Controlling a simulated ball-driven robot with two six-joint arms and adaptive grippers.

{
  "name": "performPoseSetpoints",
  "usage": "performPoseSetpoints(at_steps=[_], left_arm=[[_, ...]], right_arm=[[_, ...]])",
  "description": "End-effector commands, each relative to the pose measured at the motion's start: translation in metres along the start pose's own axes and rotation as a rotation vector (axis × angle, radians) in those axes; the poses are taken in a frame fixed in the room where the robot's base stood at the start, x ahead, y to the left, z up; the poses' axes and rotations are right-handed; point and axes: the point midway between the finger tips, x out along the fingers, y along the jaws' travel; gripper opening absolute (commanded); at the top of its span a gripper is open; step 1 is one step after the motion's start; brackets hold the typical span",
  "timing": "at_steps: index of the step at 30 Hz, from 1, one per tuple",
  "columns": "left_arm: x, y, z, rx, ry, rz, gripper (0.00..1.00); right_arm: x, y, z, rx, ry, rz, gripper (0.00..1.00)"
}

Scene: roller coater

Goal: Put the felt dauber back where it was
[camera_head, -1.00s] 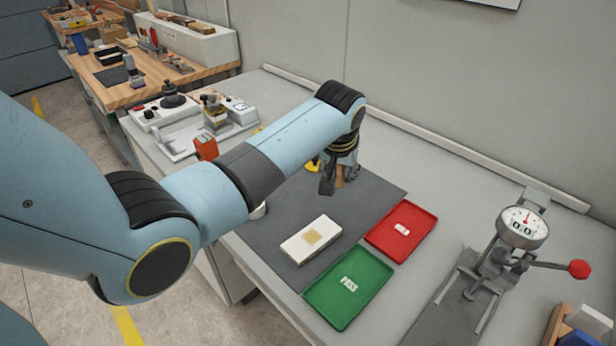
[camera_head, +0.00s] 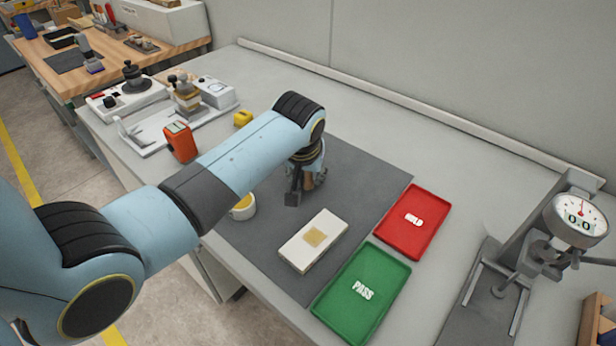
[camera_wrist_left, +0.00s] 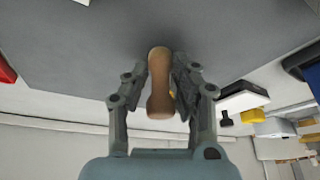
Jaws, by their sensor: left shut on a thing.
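My left gripper (camera_head: 297,188) is over the dark grey mat (camera_head: 350,170), to the upper left of the white block. In the left wrist view the left gripper (camera_wrist_left: 160,75) is shut on the felt dauber, whose tan wooden handle (camera_wrist_left: 160,100) shows between the fingers. Its felt end cannot be made out. In the head view the dauber is mostly hidden by the gripper. A small white cup with yellow contents (camera_head: 243,208) stands at the mat's left edge, partly behind my arm. My right gripper is not in view.
A white block with a tan square (camera_head: 300,255) lies on the mat. A green PASS tray (camera_head: 340,318) and red HOLD tray (camera_head: 420,240) lie right of it. A dial gauge (camera_head: 580,220) stands far right. An orange device (camera_head: 180,142) and yellow item (camera_head: 242,119) are at left.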

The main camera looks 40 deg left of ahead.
Motion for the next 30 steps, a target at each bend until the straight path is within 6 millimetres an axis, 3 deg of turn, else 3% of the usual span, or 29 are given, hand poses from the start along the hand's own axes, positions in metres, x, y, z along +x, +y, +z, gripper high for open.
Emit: performPoseSetpoints(at_steps=[6,7,12,23,30], left_arm=[[0.002,0.000,0.001,0.000,-0.001,0.000,0.00],[0.002,0.000,0.001,0.000,-0.001,0.000,0.28],[0.001,0.000,0.001,0.000,-0.001,0.000,0.48],[-0.007,0.000,-0.001,0.000,0.001,0.001,0.48],[-0.056,0.001,-0.001,0.000,0.003,0.003,0.48]], right_arm=[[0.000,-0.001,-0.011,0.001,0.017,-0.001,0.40],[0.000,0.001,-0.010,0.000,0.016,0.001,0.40],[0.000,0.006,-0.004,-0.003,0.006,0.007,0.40],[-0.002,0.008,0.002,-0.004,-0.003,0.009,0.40],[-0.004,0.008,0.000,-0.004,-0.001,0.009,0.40]])
